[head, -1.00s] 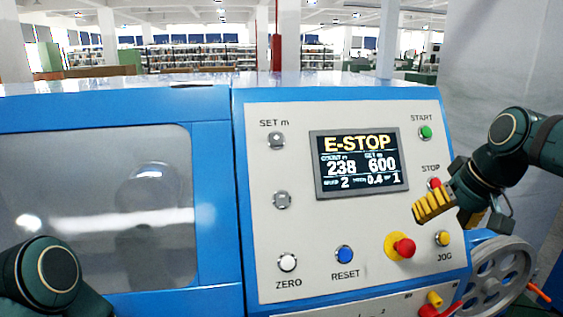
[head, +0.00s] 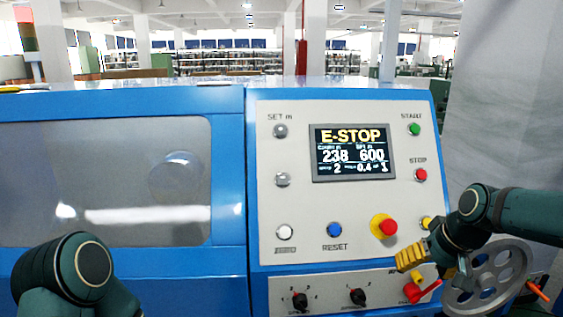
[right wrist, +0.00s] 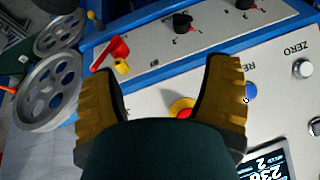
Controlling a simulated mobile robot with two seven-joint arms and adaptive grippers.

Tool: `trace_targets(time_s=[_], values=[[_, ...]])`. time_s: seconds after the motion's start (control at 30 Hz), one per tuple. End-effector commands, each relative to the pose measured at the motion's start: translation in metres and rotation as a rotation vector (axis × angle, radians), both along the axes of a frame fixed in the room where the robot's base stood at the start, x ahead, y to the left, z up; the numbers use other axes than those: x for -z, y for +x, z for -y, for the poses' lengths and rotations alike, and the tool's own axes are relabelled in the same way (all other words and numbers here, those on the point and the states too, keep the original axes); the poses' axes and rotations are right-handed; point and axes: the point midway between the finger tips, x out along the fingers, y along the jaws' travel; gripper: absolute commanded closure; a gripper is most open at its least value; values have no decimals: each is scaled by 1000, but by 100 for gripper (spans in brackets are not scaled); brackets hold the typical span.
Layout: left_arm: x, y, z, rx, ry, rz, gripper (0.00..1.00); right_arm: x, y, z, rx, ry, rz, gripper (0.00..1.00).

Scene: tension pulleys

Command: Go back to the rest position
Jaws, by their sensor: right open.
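My right gripper (head: 410,258) has yellow ribbed fingers and is in front of the lower right of the control panel (head: 300,215), just below the red emergency-stop button (head: 387,227) on its yellow base. In the right wrist view the two fingers of this gripper (right wrist: 160,70) are spread apart with nothing between them. The emergency-stop button also shows there (right wrist: 184,112), partly hidden by my wrist. My left arm (head: 75,270) shows at the lower left of the head view; its gripper is out of view. The screen (head: 352,152) reads E-STOP.
A green START button (head: 414,129) and red STOP button (head: 420,174) sit at the panel's right.

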Motion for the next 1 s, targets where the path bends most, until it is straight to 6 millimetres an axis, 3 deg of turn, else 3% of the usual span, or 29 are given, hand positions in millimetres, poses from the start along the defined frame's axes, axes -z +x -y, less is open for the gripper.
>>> trace_targets(time_s=[0.03,0.13,0.27,0.37,0.5,0.6,0.73,0.87,1.0], values=[[0,0,0,0,0,-1,29,30,4,-13,-8,11,-22,23],[0,-1,0,0,0,-1,29,90,6,-40,-13,33,-50,23],[0,-1,0,2,0,-2,29,170,-6,-79,-15,65,-90,23],[0,-1,0,1,0,-2,29,229,-30,-110,-10,89,-125,23],[0,-1,0,0,0,-1,29,297,-80,-150,1,120,-174,23],[0,-1,0,0,0,-1,29,330,-118,-170,14,135,-203,23],[0,-1,0,1,0,-2,29,352,-153,-185,28,145,-225,23],[0,-1,0,0,0,-1,29,360,-169,-191,35,149,-233,23],[0,-1,0,1,0,-2,29,360,-170,-192,37,150,-230,23]])
